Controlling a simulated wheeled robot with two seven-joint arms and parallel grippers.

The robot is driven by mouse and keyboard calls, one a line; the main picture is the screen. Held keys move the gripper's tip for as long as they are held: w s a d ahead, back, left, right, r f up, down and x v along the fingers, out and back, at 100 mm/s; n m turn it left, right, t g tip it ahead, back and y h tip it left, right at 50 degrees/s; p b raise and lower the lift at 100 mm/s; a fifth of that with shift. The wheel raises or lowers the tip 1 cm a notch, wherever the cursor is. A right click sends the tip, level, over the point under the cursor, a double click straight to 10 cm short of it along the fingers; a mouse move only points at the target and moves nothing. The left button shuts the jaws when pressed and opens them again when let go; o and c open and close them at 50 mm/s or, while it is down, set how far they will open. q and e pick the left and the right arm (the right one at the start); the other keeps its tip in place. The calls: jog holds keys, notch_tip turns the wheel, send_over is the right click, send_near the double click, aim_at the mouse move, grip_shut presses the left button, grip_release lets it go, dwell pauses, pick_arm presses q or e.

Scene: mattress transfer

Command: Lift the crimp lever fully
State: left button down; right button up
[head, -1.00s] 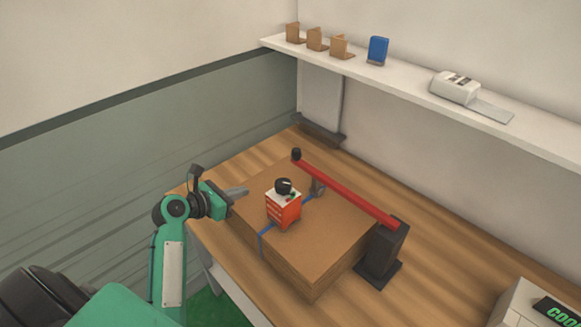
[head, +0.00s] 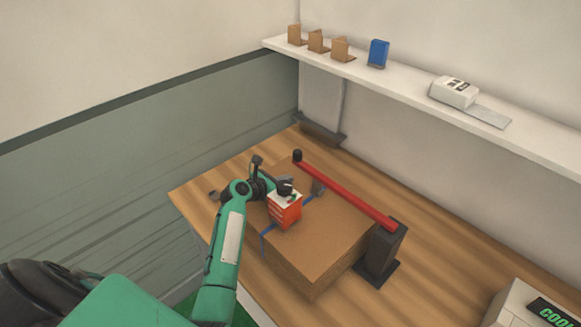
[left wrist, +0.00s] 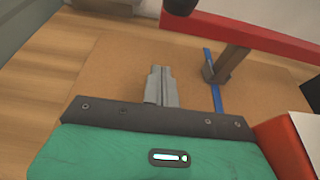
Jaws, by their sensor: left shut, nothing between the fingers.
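The crimp lever is a long red bar (head: 345,190) with a black knob (head: 297,156) at its far left end. It runs above the cardboard stack to a dark post (head: 381,250) at right. In the left wrist view the red bar (left wrist: 250,38) crosses the top, with the knob (left wrist: 181,5) at the upper edge. My left gripper (left wrist: 160,72) is shut and empty over the cardboard, apart from the lever. In the head view its fingers are largely hidden behind the orange strapping tool (head: 285,212). My right gripper is not in view.
A blue strap (head: 264,243) runs around the cardboard stack (head: 325,255) on the wooden table (head: 435,255). The orange tool (left wrist: 283,145) is close at the right of my left gripper. A wall shelf (head: 405,85) holds several small items. A grey machine (head: 515,305) stands at lower right.

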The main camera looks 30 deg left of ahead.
pick_arm(q)
jog(key=x, duration=0.2)
jog(key=shift+w+d, duration=0.15)
jog(key=shift+w, duration=0.25)
notch_tip(320, 180, up, 3)
jog(key=shift+s+f+p, duration=0.1)
jog(key=shift+p, duration=0.95)
jog(key=shift+s+r, duration=0.1)
jog(key=shift+r, duration=0.4)
jog(key=shift+r+p, duration=0.15)
jog(key=shift+p, duration=0.15)
